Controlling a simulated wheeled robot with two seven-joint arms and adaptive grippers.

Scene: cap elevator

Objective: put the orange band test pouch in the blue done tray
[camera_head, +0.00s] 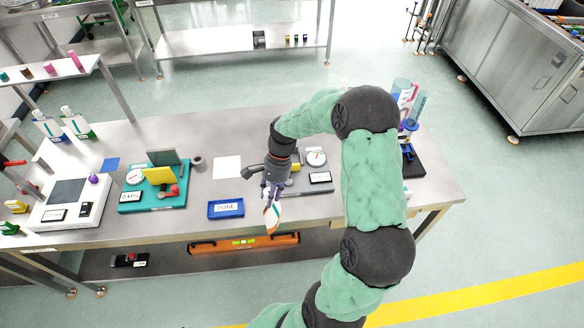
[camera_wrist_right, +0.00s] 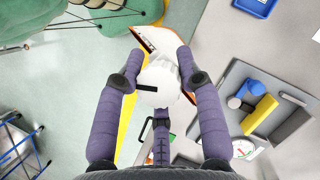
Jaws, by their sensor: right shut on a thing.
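The orange band test pouch (camera_head: 272,220) is white with an orange edge. My right gripper (camera_head: 270,194) is shut on it and holds it hanging down near the front edge of the bench. A blue tray (camera_wrist_right: 256,6) is partly cut off at the top in the right wrist view. My left gripper is not in view.
A grey station with a dial (camera_head: 316,158) sits behind and right of the gripper. A teal station (camera_head: 152,196) stands left of the tray, and a white sheet (camera_head: 227,167) lies behind it. An orange level (camera_head: 243,243) rests on the shelf below.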

